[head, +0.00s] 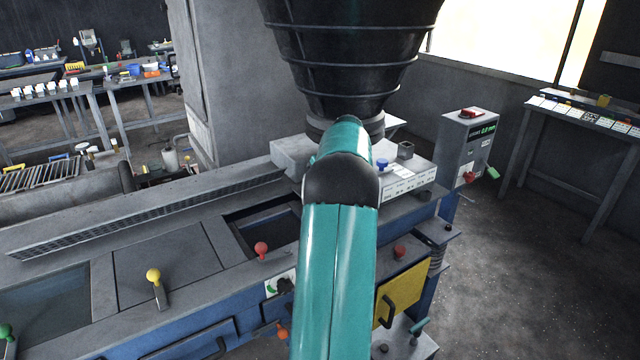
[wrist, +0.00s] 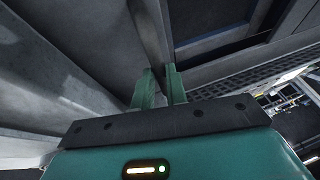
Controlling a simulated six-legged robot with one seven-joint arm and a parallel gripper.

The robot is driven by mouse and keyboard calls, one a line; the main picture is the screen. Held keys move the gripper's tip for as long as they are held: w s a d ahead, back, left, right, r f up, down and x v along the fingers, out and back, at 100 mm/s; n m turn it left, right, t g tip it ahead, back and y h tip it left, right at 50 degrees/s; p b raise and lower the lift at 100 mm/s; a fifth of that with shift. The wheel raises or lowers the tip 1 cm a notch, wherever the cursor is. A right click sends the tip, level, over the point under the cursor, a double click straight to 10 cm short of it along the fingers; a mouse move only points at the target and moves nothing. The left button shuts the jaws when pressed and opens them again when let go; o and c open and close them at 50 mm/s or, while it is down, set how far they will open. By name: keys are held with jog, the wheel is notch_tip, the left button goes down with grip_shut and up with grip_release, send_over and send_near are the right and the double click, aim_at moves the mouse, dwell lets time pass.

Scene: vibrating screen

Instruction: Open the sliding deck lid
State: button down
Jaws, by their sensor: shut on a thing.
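The machine's long deck runs across the head view. A flat grey panel (head: 165,262), which looks like a deck lid, lies flush in it. To its right is a dark rectangular opening (head: 270,228), partly behind my arm; I cannot tell how far the lid covers it. My gripper is hidden behind my teal arm in the head view. In the wrist view, the two green fingers of my gripper (wrist: 160,80) are shut with a small gap around a thin grey ridge (wrist: 152,35). The contact is dark, and I cannot tell for sure that this is the lid's handle.
A ribbed black hopper (head: 350,50) hangs over the deck. Red (head: 261,249) and yellow (head: 154,275) knobbed levers stand along the front edge. A yellow door (head: 402,293) and a control box (head: 466,150) are at right. A black perforated strip (wrist: 235,85) crosses the wrist view.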

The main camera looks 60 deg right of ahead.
jog(key=shift+s+d+r, duration=0.1)
jog(key=shift+s+d, duration=0.15)
jog(key=shift+d, duration=0.05)
jog(key=c, duration=1.4)
grip_release()
jog(key=shift+d, duration=0.1)
jog(key=shift+w+a, duration=0.1)
jog(key=shift+a, duration=0.1)
jog(key=v, duration=1.3)
jog(key=shift+r, duration=0.35)
jog(key=shift+a, duration=0.1)
